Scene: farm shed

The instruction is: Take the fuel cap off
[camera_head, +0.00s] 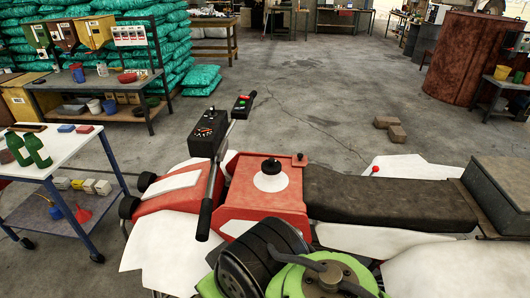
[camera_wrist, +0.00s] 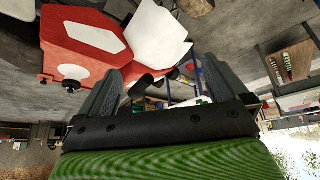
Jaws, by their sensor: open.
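The fuel cap (camera_head: 270,166) is a small black knob in a white ring on top of the red tank (camera_head: 255,203) of the quad bike, in the middle of the head view. It sits upright in the ring. My green and black arm fills the bottom of the head view, in front of the tank; I cannot make out the fingertips there. In the wrist view my gripper (camera_wrist: 160,84) is open, its two dark fingers wide apart with nothing held between them. Red and white bodywork (camera_wrist: 80,42) lies beyond the left finger.
The handlebar (camera_head: 211,192) and black instrument box (camera_head: 208,136) stand left of the cap. The black seat (camera_head: 385,198) extends right. A cart (camera_head: 60,150) with green bottles (camera_head: 36,150) is at the left.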

